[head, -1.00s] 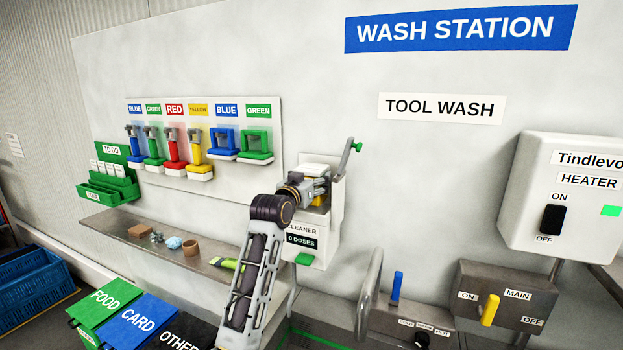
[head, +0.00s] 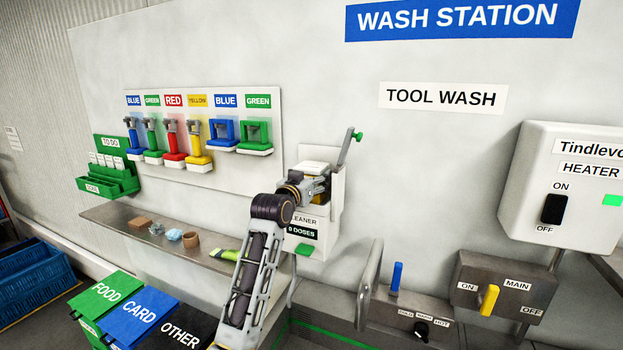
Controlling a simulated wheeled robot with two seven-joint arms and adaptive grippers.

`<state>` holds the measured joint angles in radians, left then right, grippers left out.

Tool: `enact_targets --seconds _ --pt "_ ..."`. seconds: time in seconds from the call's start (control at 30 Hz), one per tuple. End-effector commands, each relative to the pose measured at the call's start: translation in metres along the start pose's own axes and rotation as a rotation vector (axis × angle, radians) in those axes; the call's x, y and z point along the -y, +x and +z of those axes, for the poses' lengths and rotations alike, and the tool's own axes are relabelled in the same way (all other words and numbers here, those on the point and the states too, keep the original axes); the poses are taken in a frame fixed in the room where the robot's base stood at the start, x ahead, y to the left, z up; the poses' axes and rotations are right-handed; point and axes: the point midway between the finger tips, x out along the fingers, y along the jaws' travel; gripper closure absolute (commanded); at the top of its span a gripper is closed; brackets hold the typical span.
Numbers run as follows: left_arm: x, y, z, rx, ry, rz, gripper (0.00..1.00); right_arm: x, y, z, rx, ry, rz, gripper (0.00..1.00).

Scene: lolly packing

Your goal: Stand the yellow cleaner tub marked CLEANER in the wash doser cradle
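The white wash doser (head: 334,212) hangs on the wall, with a lever raised at its right side that ends in a green knob (head: 358,136). Its label reads "CLEANER" and "0 DOSES", partly covered by my arm. A small yellow patch (head: 321,198), which looks like the cleaner tub, shows in the doser's cradle opening behind my gripper. Most of the tub and its marking are hidden. My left gripper (head: 318,186) is at the cradle, right against the yellow patch. Its fingers overlap the tub, so I cannot tell whether they grip it. My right gripper is out of view.
A steel shelf (head: 115,218) at left holds a brown block, crumpled wads, a brown cup and a green-yellow item (head: 224,254). Coloured brushes hang above it. FOOD, CARD and OTHER bins (head: 139,317) stand below. A tap (head: 370,282) and switch boxes are at right.

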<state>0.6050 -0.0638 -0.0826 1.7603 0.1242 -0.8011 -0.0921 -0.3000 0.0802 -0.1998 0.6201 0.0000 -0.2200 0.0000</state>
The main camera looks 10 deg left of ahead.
Motion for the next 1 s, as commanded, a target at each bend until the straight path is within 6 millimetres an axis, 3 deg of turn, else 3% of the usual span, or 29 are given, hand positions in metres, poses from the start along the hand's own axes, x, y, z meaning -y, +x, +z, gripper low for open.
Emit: enact_targets --seconds 0.03,0.2,0.67,1.0 --pt "0.0 -0.001 -0.003 -0.005 0.0 0.0 0.22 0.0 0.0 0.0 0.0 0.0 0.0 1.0" --pt "0.0 0.0 -0.002 -0.003 0.0 0.0 0.02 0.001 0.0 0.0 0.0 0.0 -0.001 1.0" --pt "0.0 -0.001 0.002 0.003 0.0 0.0 0.02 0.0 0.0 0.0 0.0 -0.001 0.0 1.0" --pt "0.0 -0.02 0.001 0.0 0.0 0.0 0.02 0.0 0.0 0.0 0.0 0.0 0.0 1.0"
